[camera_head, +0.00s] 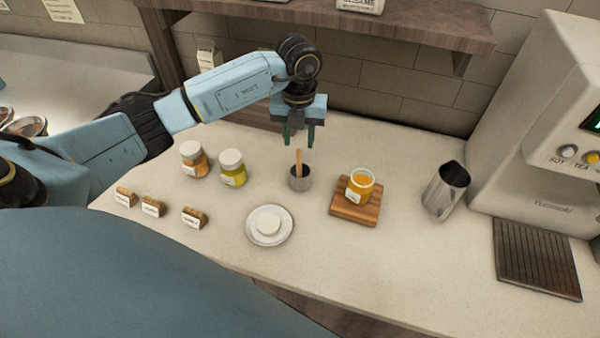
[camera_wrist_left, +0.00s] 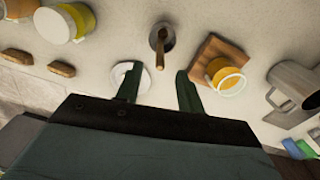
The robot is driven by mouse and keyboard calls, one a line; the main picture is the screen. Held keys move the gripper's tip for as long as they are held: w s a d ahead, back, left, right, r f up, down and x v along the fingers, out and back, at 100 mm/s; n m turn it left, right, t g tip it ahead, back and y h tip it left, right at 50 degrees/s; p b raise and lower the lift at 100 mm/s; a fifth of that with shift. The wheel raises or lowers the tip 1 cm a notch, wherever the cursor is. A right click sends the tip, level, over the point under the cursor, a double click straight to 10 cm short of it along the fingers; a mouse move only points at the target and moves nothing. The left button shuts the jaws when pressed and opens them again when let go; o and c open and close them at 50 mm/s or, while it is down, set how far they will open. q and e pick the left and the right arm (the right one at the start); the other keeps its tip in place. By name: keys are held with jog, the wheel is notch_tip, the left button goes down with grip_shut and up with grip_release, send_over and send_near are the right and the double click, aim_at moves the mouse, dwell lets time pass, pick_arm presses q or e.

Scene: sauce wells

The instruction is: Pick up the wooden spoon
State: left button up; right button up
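The wooden spoon (camera_head: 299,160) stands nearly upright in a small grey metal cup (camera_head: 300,180) on the counter. Its handle sticks up above the rim, and its lower end is hidden in the cup. My left gripper (camera_head: 299,142) is above the cup with its fingers pointing down, open and empty. In the left wrist view, the spoon (camera_wrist_left: 160,52) and the cup (camera_wrist_left: 168,40) lie ahead of the two parted fingertips (camera_wrist_left: 158,76), roughly in line with the gap. My right gripper is not in view.
Two lidded jars (camera_head: 232,170) (camera_head: 193,160) stand left of the cup. An open orange jar (camera_head: 360,186) sits on a wooden board (camera_head: 345,211) to the right. A white saucer (camera_head: 270,238), a metal pitcher (camera_head: 445,190), a dispenser (camera_head: 540,120) and small labelled blocks (camera_head: 194,218) are around.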

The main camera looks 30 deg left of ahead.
aim_at(299, 156)
pick_arm(q)
notch_tip(299, 156, down, 7)
jog(key=shift+r+p, duration=0.2)
jog(key=shift+p, duration=0.55)
grip_shut()
